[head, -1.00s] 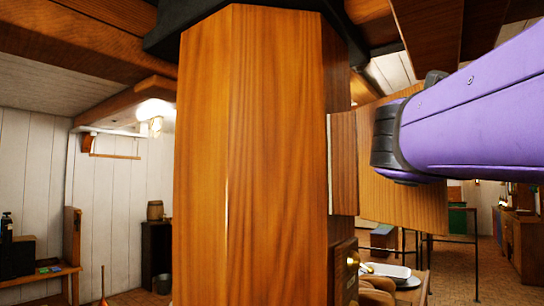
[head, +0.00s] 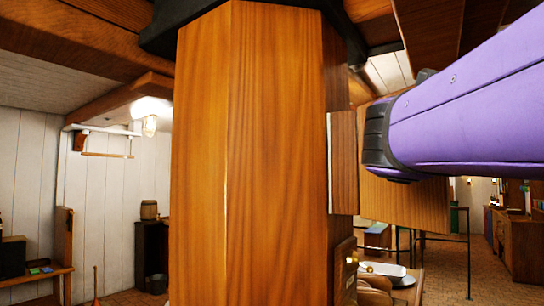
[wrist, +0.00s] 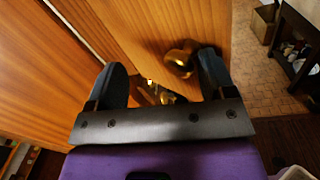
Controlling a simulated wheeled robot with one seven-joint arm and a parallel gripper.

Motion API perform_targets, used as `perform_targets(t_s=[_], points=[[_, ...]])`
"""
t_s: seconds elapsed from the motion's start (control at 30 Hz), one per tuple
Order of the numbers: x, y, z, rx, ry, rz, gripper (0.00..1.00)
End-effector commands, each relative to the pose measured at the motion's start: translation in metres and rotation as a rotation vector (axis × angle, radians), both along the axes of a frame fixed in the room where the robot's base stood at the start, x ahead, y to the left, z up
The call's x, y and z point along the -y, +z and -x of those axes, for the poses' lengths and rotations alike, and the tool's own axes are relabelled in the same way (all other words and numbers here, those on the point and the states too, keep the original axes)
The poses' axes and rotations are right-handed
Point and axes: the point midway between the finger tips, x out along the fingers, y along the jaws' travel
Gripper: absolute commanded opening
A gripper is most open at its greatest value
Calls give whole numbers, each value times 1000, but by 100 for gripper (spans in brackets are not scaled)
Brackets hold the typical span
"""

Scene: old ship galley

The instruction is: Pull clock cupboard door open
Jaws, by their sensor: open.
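The cupboard door (head: 405,203) is a flat wooden panel standing out from the right side of the wooden column in the head view, partly behind my purple arm. It also fills the upper middle of the wrist view (wrist: 165,25). A round brass knob (wrist: 178,60) is on its face near the edge. My gripper (wrist: 162,62) is open, its dark fingers spread, with the knob between them and close to the right finger. I cannot tell whether either finger touches it. In the head view my gripper is hidden. No clock face shows.
The tall wooden column (head: 250,150) fills the middle of the head view. A narrow wooden panel (head: 343,165) stands at its right edge. A tray (head: 385,271) lies low behind. A dark table (wrist: 300,35) stands at the wrist view's upper right. Open floor (head: 450,270) shows at right.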

Motion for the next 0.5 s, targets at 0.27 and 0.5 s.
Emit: perform_targets(t_s=[0.27,0.5], points=[[-1,-3,-2,-2,8,-6,59],[-1,-4,-2,-4,7,-9,59]])
